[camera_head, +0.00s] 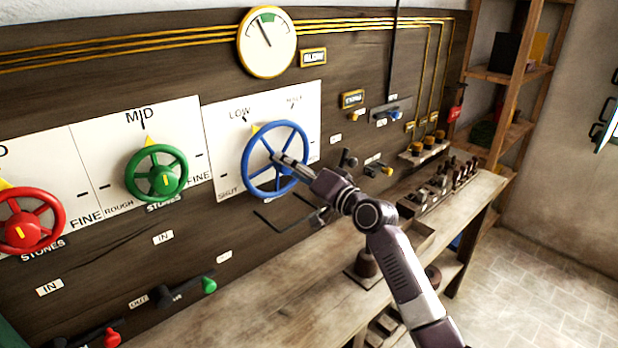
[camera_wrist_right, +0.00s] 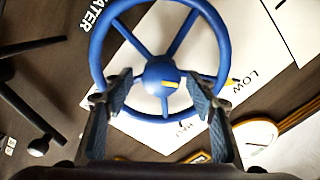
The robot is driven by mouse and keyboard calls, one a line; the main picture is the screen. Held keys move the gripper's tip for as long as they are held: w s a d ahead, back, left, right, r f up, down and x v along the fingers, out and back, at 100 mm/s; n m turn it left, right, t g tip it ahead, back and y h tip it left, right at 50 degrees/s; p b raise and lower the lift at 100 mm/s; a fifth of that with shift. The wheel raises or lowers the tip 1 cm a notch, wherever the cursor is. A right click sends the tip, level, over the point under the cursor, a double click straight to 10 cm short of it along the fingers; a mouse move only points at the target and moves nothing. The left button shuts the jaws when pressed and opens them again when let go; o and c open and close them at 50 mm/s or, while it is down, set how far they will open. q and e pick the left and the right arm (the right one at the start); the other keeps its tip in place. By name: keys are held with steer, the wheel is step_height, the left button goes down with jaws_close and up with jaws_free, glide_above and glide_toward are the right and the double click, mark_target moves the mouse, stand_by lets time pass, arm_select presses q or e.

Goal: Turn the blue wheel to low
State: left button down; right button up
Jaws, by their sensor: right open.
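The blue wheel (camera_head: 247,163) is mounted on a white panel with SHUT at lower left, LOW at the top and HALF at upper right. A yellow pointer (camera_head: 254,128) shows at the wheel's upper left rim, pointing toward the LOW mark (camera_head: 240,114). My right gripper (camera_head: 286,162) is in front of the wheel's hub. In the right wrist view the open fingers of the right gripper (camera_wrist_right: 160,98) straddle the hub of the blue wheel (camera_wrist_right: 160,72) and overlap the rim; contact is unclear. My left gripper is out of view.
A green wheel (camera_head: 157,173) and a red wheel (camera_head: 22,220) sit to the left on the same board. A round gauge (camera_head: 267,42) hangs above. A wooden bench (camera_head: 270,300) with small fittings runs below. Small levers (camera_head: 348,160) stand out right of the wheel.

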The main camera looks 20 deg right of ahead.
steer(key=v, duration=1)
steer(key=shift+s, duration=0.15)
